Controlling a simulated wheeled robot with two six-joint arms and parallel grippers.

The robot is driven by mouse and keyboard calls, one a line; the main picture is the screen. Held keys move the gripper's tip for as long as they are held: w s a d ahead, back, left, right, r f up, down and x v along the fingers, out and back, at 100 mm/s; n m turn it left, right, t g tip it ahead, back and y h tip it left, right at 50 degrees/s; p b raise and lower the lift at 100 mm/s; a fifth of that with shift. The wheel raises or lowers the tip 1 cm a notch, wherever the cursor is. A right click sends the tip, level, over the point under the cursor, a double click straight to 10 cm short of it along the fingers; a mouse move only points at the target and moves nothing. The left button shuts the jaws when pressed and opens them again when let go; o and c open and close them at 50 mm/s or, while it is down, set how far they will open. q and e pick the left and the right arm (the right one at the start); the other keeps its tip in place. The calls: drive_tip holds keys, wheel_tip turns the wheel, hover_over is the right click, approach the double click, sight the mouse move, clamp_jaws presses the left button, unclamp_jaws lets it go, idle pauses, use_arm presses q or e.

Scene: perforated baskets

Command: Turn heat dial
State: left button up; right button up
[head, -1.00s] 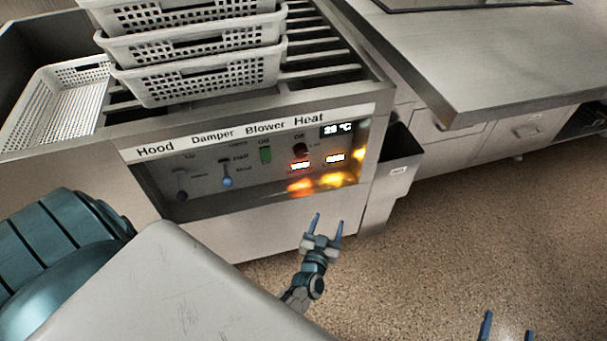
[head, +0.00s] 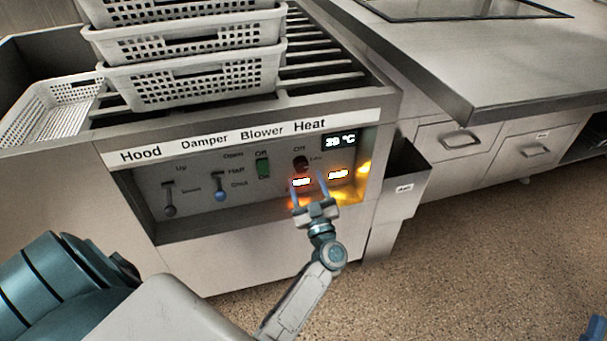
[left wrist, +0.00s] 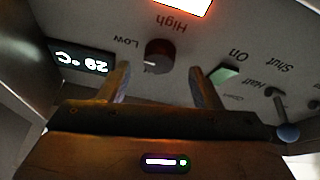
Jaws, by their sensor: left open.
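The heat dial (head: 300,163) is a small dark round knob under the "Heat" label in the recessed control panel. In the left wrist view the dial (left wrist: 159,56) appears upside down, near the "Low" and "High" markings, with a small pale mark on its edge. My left gripper (head: 308,182) is open in front of the panel, just below the dial. In the left wrist view its fingers (left wrist: 160,72) spread to either side of the dial, with a visible gap on each side. One blue tip of my right gripper (head: 596,328) shows at the lower right edge.
Left of the dial are a green blower switch (head: 263,168), the damper lever (head: 220,187) and the hood lever (head: 169,199). A temperature display (head: 340,140) is to its right. Panel walls enclose the recess. A grey bin (head: 405,180) hangs at the right corner.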

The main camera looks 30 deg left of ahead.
sight(302, 170)
use_arm(q)
drive_tip(key=shift+x, duration=1.75)
use_arm(e)
drive_tip(key=shift+s+r+t, duration=0.2)
drive_tip(key=shift+r+t, duration=0.1)
use_arm(q)
drive_tip(key=c, duration=1)
